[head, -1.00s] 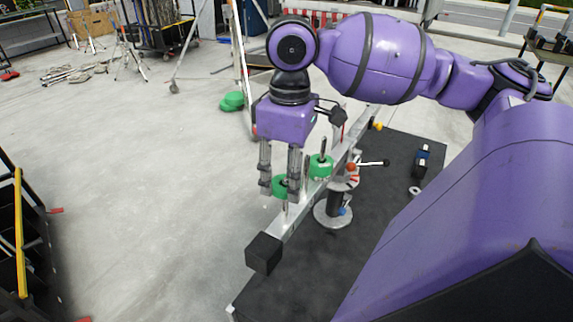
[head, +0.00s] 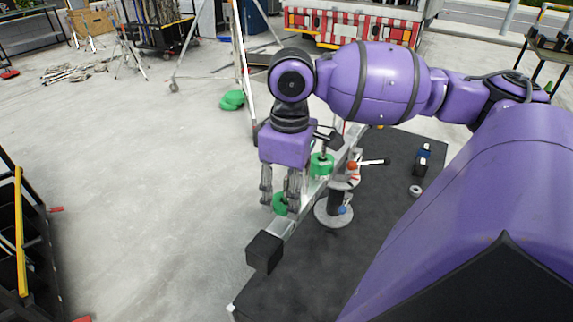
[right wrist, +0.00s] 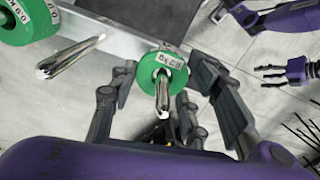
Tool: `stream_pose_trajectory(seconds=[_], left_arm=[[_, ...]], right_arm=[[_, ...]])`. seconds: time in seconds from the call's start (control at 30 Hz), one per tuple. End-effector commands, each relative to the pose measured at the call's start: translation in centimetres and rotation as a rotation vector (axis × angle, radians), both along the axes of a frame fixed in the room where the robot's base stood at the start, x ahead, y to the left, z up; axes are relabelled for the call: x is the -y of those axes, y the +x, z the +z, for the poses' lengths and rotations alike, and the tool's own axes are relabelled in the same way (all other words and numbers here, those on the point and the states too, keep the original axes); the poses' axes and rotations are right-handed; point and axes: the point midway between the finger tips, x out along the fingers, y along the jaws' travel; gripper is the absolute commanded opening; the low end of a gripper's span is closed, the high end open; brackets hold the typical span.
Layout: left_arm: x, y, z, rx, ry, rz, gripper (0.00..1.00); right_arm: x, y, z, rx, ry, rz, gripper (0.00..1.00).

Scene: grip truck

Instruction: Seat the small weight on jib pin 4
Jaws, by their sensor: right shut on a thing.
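The small green weight (right wrist: 150,72), a ring with a white label, is between the fingers of my right gripper (right wrist: 157,105). A silver pin (right wrist: 163,98) stands through its hole. In the head view my right gripper (head: 280,203) points down over the jib beam (head: 282,228), shut on the weight (head: 279,207). Whether the weight touches the beam is hidden. A bare pin (right wrist: 72,57) stands beside it, and a larger green weight (right wrist: 20,28) sits past that; it also shows in the head view (head: 321,168). My left gripper (right wrist: 275,76) is open and empty.
A black block (head: 264,251) is on the beam's near end.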

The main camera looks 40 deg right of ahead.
Motion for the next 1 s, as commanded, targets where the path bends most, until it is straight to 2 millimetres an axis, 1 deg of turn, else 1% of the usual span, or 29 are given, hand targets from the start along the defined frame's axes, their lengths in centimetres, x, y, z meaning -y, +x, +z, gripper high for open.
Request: stream_pose_trajectory(seconds=[0.6,1.0], left_arm=[[-0.3,0.2,-0.1,0.003,0.008,-0.006,0.65],[-0.4,0.2,-0.1,0.004,0.010,-0.008,0.65]], right_arm=[[-0.2,0.0,-2.9,0.000,0.001,0.000,0.07],[-0.2,0.0,-3.3,0.002,0.001,0.000,0.07]])
